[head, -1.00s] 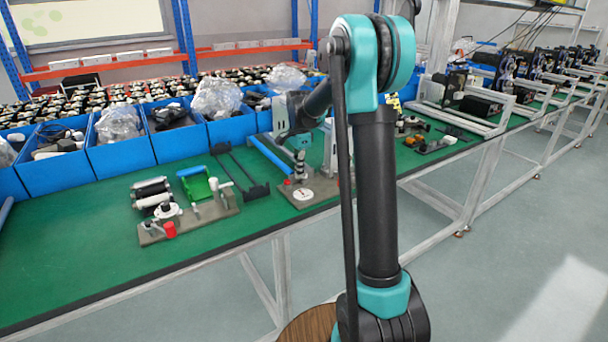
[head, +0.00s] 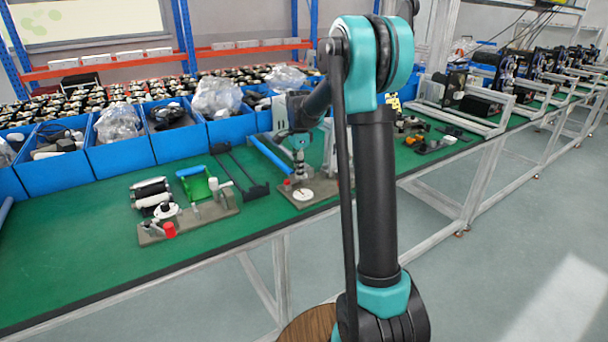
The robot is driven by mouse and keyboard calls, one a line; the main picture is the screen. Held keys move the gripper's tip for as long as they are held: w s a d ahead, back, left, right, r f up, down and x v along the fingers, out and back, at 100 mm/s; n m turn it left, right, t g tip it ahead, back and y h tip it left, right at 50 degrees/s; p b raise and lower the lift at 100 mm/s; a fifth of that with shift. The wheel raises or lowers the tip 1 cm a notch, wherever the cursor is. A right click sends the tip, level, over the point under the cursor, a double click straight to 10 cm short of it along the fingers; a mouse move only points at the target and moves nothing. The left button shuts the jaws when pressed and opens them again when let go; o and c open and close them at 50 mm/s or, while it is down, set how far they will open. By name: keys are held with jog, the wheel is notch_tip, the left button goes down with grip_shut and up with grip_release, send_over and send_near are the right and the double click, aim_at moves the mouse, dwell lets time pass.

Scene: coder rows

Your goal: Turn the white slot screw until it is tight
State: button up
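My gripper (head: 299,167) points down at the end of my arm, over a grey plate (head: 316,204) on the green bench. It is small in the head view, and I cannot tell whether its fingers are open or shut. A round white disc with a small dark mark (head: 303,195) lies on that plate just below the gripper; it may be the white slot screw, but no slot can be made out. I cannot tell whether the gripper touches anything there. A small red part (head: 287,184) sits beside the gripper tip.
A black frame (head: 240,172) lies between the fixtures. Blue bins (head: 122,155) line the back. The bench's front left is clear.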

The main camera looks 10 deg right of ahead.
aim_at(306, 180)
jog(key=d+n, duration=0.1)
jog(key=n, duration=0.1)
jog(key=d+n, duration=0.1)
jog(key=n, duration=0.1)
jog(key=shift+n, duration=0.4)
jog(key=n, duration=0.3)
jog(key=s+n, duration=0.1)
jog(key=n, duration=0.1)
jog(key=shift+d+r, duration=0.1)
jog(key=shift+d, duration=0.15)
jog(key=n, duration=0.2)
jog(key=d+n, duration=0.1)
jog(key=n, duration=0.7)
jog(key=shift+d+n, duration=0.3)
jog(key=shift+a, duration=0.35)
jog(key=shift+s+a, duration=0.1)
jog(key=shift+a+f, duration=0.2)
jog(key=shift+s+a, duration=0.1)
jog(key=shift+s, duration=0.05)
